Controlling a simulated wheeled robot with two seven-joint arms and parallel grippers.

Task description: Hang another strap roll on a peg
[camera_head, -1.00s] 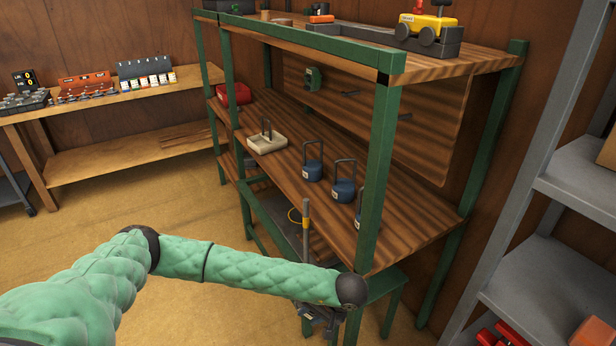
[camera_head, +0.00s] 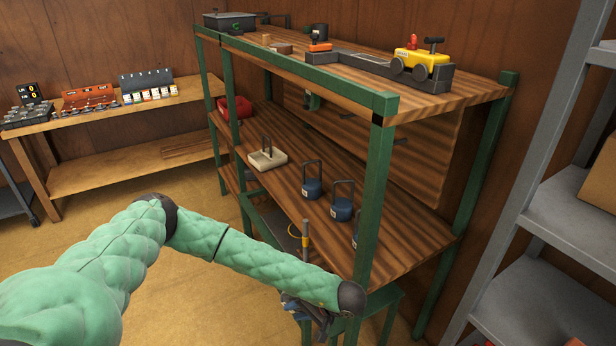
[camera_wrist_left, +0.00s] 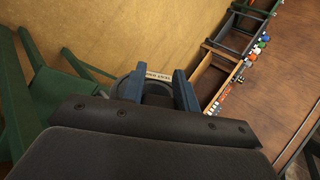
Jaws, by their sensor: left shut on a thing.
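My left gripper (camera_head: 308,308) is low in front of the green-posted shelf unit, beside its near front post. In the left wrist view its two bluish fingers (camera_wrist_left: 160,92) are shut on a dark roundish thing (camera_wrist_left: 154,90) with a pale label; I cannot tell for sure that it is a strap roll. A green strap roll (camera_head: 313,101) hangs on the wooden back panel, partly hidden by the top shelf. Short dark pegs (camera_head: 400,141) stick out of the panel to its right, with nothing seen on them. My right gripper is out of view.
Blue handled objects (camera_head: 312,187) and a cream tray (camera_head: 267,159) stand on the middle shelf (camera_head: 415,225). The green front post (camera_head: 372,190) stands close to my arm. Grey shelving (camera_head: 560,215) is at right.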

